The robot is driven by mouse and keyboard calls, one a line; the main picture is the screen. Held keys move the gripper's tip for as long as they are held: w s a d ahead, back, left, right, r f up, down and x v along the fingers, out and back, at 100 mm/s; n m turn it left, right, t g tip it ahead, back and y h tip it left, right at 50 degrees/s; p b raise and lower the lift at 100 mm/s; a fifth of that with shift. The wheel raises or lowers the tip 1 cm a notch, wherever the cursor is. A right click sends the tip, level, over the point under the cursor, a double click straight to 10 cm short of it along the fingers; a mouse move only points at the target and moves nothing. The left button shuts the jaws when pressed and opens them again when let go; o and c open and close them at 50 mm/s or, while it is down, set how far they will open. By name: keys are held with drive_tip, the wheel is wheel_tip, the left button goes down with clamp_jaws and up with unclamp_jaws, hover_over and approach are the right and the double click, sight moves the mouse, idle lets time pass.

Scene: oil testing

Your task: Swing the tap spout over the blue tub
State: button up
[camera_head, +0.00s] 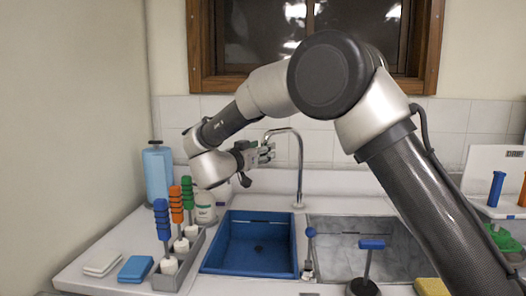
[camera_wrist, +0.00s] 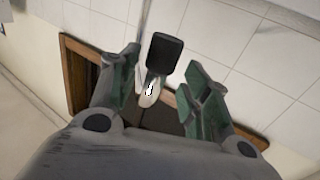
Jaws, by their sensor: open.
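The chrome tap (camera_head: 299,165) stands behind the sinks, near the divide between the two basins. Its curved spout reaches left, and its end is close to my gripper, above the back of the blue tub (camera_head: 212,262) in the picture. My gripper (camera_head: 268,153) is open beside the spout end; I cannot tell whether they touch. In the wrist view my green-padded fingers (camera_wrist: 163,62) are spread apart. A dark block with a pale stem (camera_wrist: 164,50) shows between them; I cannot tell what it is.
The grey basin (camera_head: 340,262) lies right of the tub. Blue, orange and green-handled tools (camera_head: 175,205) stand in a rack at left, near a blue bottle (camera_head: 158,175). Blue-handled tools (camera_head: 371,246) stand at the front. A window (camera_head: 245,40) is behind.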

drive_tip(key=v, duration=1)
drive_tip(key=shift+s+a, duration=0.2)
drive_tip(key=shift+s, duration=0.15)
drive_tip(key=shift+f, duration=0.1)
